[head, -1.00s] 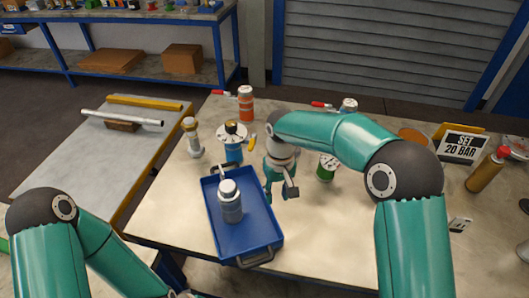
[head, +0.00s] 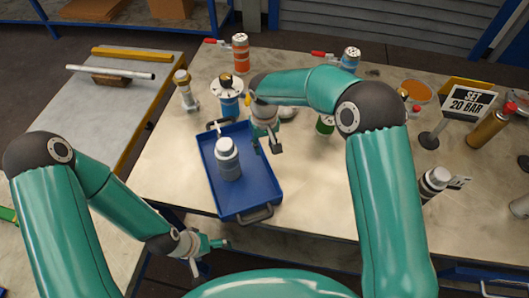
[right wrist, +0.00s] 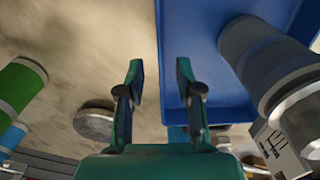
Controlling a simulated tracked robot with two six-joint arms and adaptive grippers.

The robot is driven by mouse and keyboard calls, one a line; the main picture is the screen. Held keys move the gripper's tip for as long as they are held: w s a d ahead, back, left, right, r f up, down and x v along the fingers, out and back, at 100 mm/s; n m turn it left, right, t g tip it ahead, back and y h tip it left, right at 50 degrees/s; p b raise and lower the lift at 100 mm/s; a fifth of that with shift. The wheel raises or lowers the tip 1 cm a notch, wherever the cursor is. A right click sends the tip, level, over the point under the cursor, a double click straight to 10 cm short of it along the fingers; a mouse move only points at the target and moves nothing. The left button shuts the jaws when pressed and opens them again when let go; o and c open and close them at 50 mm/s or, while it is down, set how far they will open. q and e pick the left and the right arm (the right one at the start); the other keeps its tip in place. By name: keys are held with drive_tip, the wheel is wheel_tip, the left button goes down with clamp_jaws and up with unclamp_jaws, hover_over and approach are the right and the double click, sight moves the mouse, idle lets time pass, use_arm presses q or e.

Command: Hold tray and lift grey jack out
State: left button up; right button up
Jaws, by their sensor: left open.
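The blue tray (head: 255,190) lies on the table with a handle at its near end. The grey jack (head: 228,162), a grey cylinder with a pale top, stands upright inside it. It also shows in the right wrist view (right wrist: 262,58), to the right of the fingers. My right gripper (head: 268,150) is over the tray's right edge, apart from the jack. In the right wrist view its two fingers (right wrist: 159,75) are spread with nothing between them. My left gripper (head: 218,252) is open and empty, in front of the tray's near end and to its left.
A blue vessel (head: 229,100) and a pale flanged piece (head: 184,90) stand behind the tray. An orange cylinder (head: 241,54) is further back. A "SET 20 BAR" sign (head: 466,103) stands at the right.

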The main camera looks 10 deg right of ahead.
sight(264, 153)
drive_tip(key=shift+f+p, duration=0.55)
drive_tip(key=shift+f, duration=2.4)
clamp_jaws()
